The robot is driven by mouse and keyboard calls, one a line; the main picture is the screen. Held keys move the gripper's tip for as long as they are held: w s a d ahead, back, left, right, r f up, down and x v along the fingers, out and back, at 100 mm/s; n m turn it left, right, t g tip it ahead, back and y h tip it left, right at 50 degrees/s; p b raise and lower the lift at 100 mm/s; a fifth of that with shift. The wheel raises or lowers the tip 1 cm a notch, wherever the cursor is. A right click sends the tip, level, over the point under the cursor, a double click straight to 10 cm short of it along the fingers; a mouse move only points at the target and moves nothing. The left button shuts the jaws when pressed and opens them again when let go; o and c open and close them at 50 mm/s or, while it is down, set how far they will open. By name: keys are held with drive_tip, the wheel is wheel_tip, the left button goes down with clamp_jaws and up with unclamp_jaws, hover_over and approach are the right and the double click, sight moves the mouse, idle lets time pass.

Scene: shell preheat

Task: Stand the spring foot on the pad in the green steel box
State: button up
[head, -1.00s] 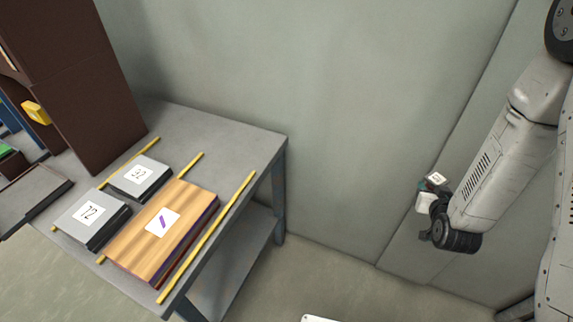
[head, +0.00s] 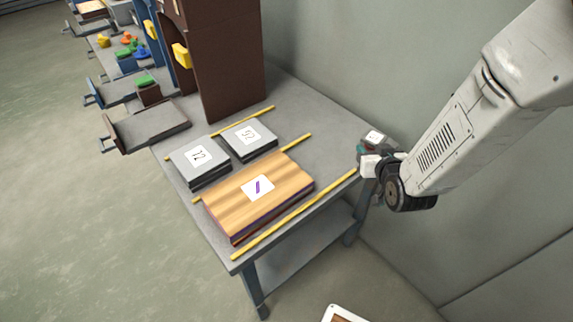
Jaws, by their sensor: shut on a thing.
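My gripper (head: 369,162) is at the right, by the right-hand corner of the grey table (head: 325,150). It is shut on a small dark grey piece with a white label on top (head: 374,138). The piece is small and partly hidden by the gripper, so I cannot tell for sure that it is the spring foot. I cannot make out a green steel box or its pad in this view.
On the table are a striped wooden board (head: 280,186), two labelled grey blocks (head: 200,157) (head: 249,138) and yellow strips (head: 295,213). A tall brown cabinet (head: 225,60) stands behind. Small coloured pieces (head: 128,46) lie farther left. A wall rises on the right.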

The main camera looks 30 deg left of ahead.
wheel_tip(320, 180, up, 3)
drive_tip(key=n+g+y, duration=0.2)
hover_over(321, 177)
wheel_tip(321, 177, down, 10)
drive_tip(key=shift+f, duration=0.15)
drive_tip(key=o, duration=0.9)
drive_tip(key=shift+r, duration=0.2)
drive_tip(key=v, duration=1.2)
drive_tip(key=shift+s+f, duration=0.15)
